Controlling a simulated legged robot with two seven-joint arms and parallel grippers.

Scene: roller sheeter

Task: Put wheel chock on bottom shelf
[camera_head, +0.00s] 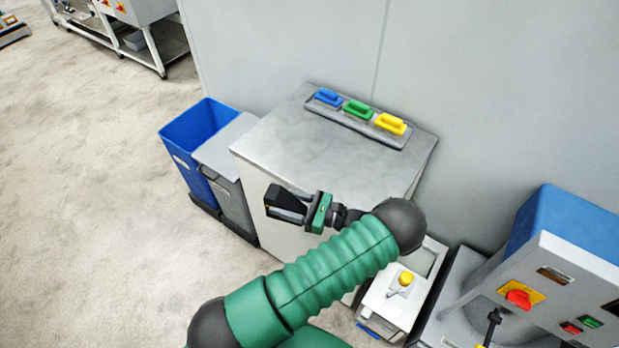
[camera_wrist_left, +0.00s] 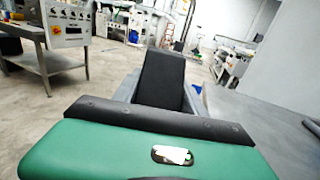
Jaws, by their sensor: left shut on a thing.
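My left gripper (camera_head: 284,212) is shut on a black wedge-shaped wheel chock (camera_head: 287,197). It holds the chock in the air in front of the steel cabinet. In the left wrist view the dark sloped face of the chock (camera_wrist_left: 163,78) stands up between the two grey fingers. A wheeled steel bench (camera_head: 146,50) with a low shelf under its top is at the far upper left. Whether that is the bottom shelf of the task, I cannot tell. My right gripper is not in view.
The steel cabinet (camera_head: 290,145) carries a rack of blue, green and yellow handled tools (camera_head: 358,108). A blue bin (camera_head: 200,128) and a grey bin (camera_head: 222,158) stand left of it. A machine with a red knob (camera_head: 518,297) is at right. The floor at left is clear.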

